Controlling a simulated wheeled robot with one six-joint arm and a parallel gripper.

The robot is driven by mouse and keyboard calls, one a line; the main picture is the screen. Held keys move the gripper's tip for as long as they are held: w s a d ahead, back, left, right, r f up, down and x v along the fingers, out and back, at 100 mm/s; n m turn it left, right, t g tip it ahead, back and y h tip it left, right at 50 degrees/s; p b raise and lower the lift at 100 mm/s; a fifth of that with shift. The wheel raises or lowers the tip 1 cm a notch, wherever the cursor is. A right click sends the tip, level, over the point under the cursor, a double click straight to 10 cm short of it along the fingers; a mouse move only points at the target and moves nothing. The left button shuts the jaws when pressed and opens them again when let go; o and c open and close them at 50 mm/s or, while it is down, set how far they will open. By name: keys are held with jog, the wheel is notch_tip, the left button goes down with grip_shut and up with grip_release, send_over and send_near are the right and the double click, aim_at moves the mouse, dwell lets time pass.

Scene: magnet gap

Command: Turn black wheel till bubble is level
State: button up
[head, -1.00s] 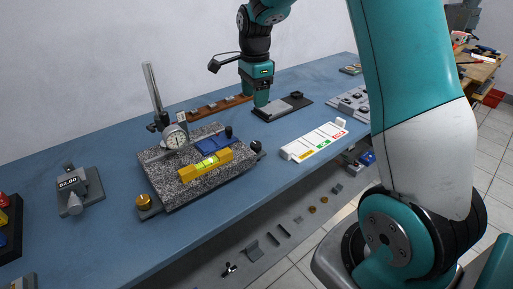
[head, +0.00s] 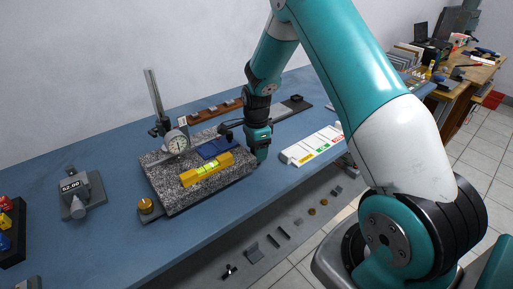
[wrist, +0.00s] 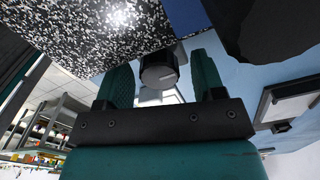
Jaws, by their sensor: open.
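A speckled granite plate (head: 172,191) carries a yellow spirit level (head: 190,177) with a green vial (head: 207,167); the bubble is too small to read. My gripper (head: 261,155) is at the plate's right corner, pointing down, and hides the black wheel there in the head view. In the wrist view, the black wheel (wrist: 158,70), a dark short cylinder under the granite's edge, shows between the fingertips of my gripper (wrist: 162,78). The fingers are open, one on each side of it, with visible gaps; contact cannot be told.
A brass knob (head: 147,206) is at the plate's front left corner. A dial gauge (head: 177,142) on a post and a blue block (head: 214,148) stand on the plate. A white labelled strip (head: 308,148) lies to the right. Blue bench top is clear in front.

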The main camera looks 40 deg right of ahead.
jog(key=shift+f, duration=0.3)
jog(key=c, duration=0.9)
jog(key=shift+c, duration=0.2)
jog(key=n, duration=0.4)
jog(key=shift+n, duration=0.3)
jog(key=n, duration=0.4)
jog(key=shift+n, duration=0.3)
